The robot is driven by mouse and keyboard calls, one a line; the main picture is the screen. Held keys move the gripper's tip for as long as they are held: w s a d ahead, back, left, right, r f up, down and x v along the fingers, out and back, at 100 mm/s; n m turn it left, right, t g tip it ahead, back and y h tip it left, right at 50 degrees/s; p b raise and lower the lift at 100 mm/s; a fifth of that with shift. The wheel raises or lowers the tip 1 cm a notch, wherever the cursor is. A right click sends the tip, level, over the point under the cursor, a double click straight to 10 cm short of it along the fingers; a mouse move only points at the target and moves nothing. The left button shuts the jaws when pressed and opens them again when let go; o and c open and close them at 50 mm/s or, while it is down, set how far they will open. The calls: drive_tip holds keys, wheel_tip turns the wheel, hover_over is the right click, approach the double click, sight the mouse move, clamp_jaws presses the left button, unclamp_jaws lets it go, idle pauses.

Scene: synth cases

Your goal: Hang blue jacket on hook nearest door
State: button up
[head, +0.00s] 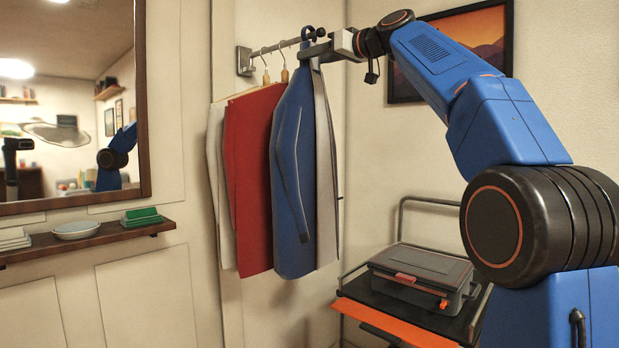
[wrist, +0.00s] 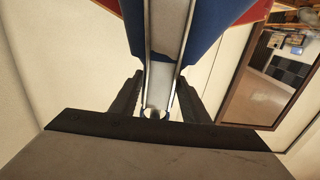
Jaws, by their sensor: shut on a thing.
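The blue jacket (head: 293,190) hangs upright at the near end of a short metal rail (head: 273,47) on the wall. My gripper (head: 308,54) is at the jacket's top, by the rail's round end, and is shut on it. In the wrist view, my gripper's dark fingers (wrist: 157,92) stand on either side of a pale strip, with the jacket's blue cloth (wrist: 222,22) beyond. Whether the jacket's own hanger sits on the rail is hidden. No separate hooks show, and I cannot tell which part is a door.
A red garment (head: 250,180) and a pale one (head: 217,165) hang behind the jacket. A mirror (head: 143,100) and a shelf (head: 95,238) with small dishes are at left. A grey case (head: 420,272) sits on a cart below right. A framed picture (head: 505,40) hangs behind my arm.

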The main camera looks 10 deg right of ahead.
drive_tip(key=shift+s, duration=0.1)
drive_tip(key=v, duration=1.1)
idle(1.8)
idle(0.7)
